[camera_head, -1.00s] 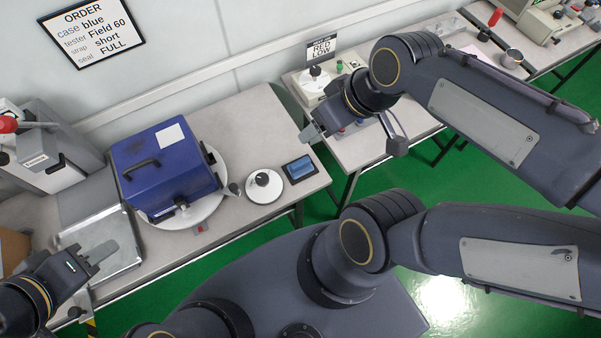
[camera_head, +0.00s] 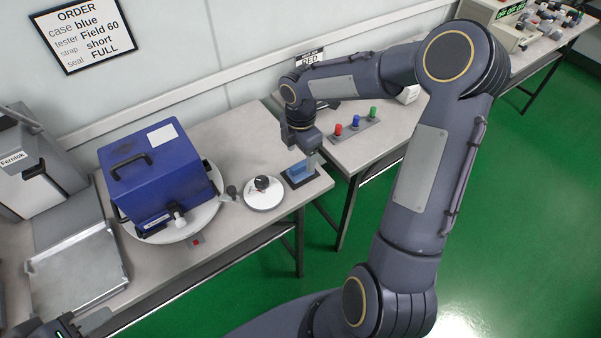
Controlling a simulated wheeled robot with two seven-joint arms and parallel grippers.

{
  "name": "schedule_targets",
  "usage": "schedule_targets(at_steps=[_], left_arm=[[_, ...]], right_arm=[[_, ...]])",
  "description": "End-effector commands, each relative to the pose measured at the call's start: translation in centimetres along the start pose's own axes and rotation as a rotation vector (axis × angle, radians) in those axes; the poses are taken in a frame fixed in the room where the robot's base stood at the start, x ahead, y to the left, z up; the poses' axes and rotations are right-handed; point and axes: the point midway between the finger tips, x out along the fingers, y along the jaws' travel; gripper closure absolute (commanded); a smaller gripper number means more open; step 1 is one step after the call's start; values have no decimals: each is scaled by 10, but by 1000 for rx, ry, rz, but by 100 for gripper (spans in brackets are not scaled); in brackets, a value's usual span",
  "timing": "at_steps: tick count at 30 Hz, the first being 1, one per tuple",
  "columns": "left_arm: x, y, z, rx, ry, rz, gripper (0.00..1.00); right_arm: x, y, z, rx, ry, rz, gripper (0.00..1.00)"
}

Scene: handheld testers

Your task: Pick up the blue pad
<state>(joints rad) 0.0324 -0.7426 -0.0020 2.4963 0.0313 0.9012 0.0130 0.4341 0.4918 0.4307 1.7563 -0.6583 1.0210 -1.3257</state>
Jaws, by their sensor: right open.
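The blue pad (camera_head: 297,170) lies in a dark tray (camera_head: 291,184) at the right end of the near table. My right gripper (camera_head: 307,165) points down right over the pad, with its jaws open. One finger shows at the pad's right side. The gripper hides part of the pad, and I cannot tell whether the fingers touch it. My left gripper (camera_head: 88,324) is at the bottom left edge, mostly cut off, so its jaws cannot be judged.
A blue case (camera_head: 155,180) sits on a round white turntable (camera_head: 211,207). A round white dial device (camera_head: 263,194) stands just left of the pad. Red, blue and green handled pieces stand in a rack (camera_head: 345,139) on the table behind. A metal tray (camera_head: 75,280) lies at left.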

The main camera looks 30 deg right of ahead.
Motion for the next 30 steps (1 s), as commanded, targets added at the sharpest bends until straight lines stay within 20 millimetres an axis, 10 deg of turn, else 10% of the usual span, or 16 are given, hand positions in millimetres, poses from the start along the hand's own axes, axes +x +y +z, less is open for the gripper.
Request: schedule_targets(at_steps=[9, 18, 30], left_arm=[[1, -1, 1, 0, 0, 0, 64], [1, -1, 1, 0, 0, 0, 64], [1, -1, 1, 0, 0, 0, 64]], right_arm=[[45, -2, -2, 2, 2, -3, 31], [49, -1, -2, 4, 0, 0, 31], [49, -1, -2, 3, 1, 0, 79]])
